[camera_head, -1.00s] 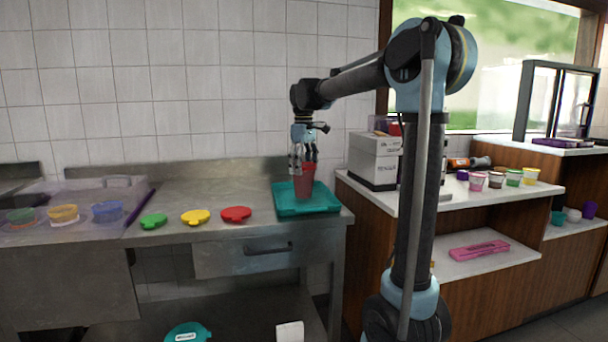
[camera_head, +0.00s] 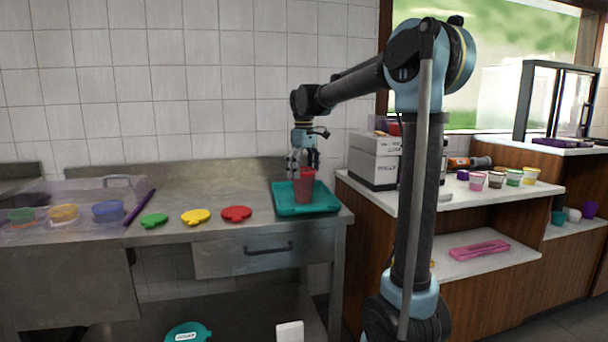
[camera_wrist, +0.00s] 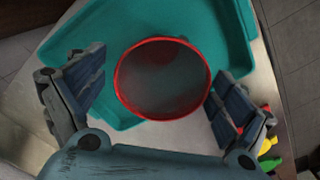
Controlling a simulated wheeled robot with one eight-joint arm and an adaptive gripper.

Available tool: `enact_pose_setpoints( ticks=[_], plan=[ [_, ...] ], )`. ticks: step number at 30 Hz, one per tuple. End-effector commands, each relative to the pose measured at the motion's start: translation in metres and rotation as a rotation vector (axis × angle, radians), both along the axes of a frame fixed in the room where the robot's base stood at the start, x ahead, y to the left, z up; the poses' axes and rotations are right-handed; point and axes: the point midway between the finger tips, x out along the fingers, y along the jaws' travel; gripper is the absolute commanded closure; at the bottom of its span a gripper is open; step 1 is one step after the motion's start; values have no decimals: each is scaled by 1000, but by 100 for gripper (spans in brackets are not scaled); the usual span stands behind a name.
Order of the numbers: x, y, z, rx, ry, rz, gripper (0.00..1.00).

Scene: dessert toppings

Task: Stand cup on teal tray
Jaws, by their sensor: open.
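A translucent red cup (camera_head: 304,188) stands upright on the teal tray (camera_head: 326,204), which lies at the right end of the steel counter. In the wrist view the cup (camera_wrist: 162,80) shows from above as a round red rim, with the teal tray (camera_wrist: 235,45) around and under it. My gripper (camera_head: 304,170) is open at the cup. In the wrist view its fingers (camera_wrist: 158,92) are on either side of the cup, with a gap at the left finger; the right finger is close to the rim, and I cannot tell whether it touches.
A clear bin (camera_head: 60,212) with several coloured bowls stands farther left. A white box (camera_head: 375,160) and several small cups stand on the wooden counter at right.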

Motion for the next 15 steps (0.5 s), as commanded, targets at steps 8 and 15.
enact_pose_setpoints(
  ticks=[8,15],
  plan=[
    [0,-1,32,0,0,-1,7],
    [-1,-1,77,0,0,-1,7]
  ],
)
